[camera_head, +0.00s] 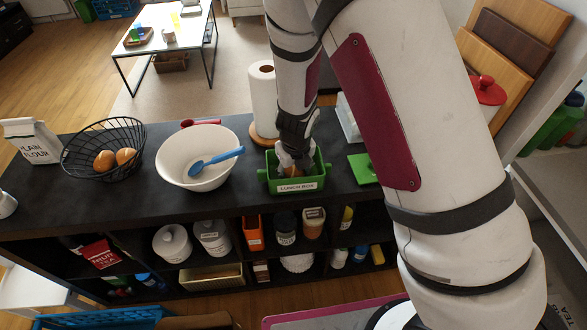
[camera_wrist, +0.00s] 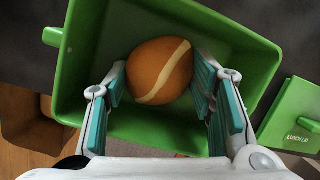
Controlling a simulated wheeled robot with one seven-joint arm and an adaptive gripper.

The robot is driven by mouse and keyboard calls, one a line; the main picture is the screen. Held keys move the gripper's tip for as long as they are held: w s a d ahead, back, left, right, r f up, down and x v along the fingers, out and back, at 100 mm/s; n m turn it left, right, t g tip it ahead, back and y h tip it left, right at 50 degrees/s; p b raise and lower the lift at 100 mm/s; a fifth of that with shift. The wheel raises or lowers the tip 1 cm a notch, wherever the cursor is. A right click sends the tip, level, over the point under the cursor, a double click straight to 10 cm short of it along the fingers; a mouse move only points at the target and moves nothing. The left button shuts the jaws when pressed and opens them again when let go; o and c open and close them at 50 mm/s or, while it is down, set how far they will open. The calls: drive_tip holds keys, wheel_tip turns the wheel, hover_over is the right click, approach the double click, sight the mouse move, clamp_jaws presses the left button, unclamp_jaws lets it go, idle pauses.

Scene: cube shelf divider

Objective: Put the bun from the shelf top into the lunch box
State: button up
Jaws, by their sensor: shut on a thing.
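The lunch box (camera_head: 297,184) is a green open box with a white label, standing on the black shelf top. In the wrist view the lunch box (camera_wrist: 72,90) surrounds a round orange-brown bun (camera_wrist: 160,70) with a pale stripe. My gripper (camera_wrist: 162,82) has a finger on each side of the bun and is shut on it. In the head view my gripper (camera_head: 295,165) reaches down into the lunch box, and the bun is mostly hidden there. I cannot tell whether the bun touches the box floor.
A wire basket (camera_head: 75,157) with buns stands at the left. A white bowl (camera_head: 180,160) with a blue spoon (camera_head: 216,159) is left of the box. A paper towel roll (camera_head: 262,95) stands behind. A green lid (camera_head: 364,169) lies right of the box.

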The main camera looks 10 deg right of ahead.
drive_tip(key=shift+f, duration=0.15)
drive_tip(key=o, duration=1.2)
drive_tip(key=shift+c, duration=0.2)
